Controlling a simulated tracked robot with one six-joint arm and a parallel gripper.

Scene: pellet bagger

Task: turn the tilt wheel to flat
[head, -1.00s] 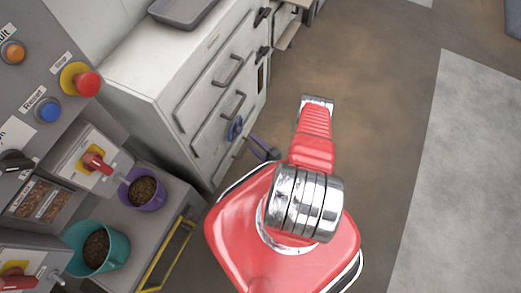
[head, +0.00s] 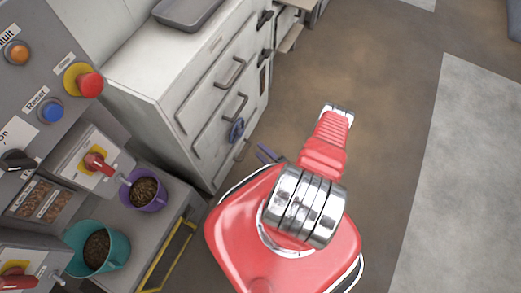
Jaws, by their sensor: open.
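A small blue wheel (head: 236,131) sits low on the front of the white cabinet, beside the lower drawer handles. I take it for the tilt wheel, though no label on it can be read. Its angle is too small to tell. My gripper (head: 267,154) shows only as two thin purple fingers, spread apart, just past the edge of my red arm. They are below and right of the wheel, with a gap between, and hold nothing that I can see. The rest of the gripper is hidden behind my arm.
The white cabinet (head: 176,108) has bar handles and a grey tray (head: 186,12) on top. At left a grey panel carries a red stop button (head: 90,85) and a blue reset button (head: 52,112). Purple (head: 157,201) and teal (head: 112,262) pellet cups stand below. Floor at right is clear.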

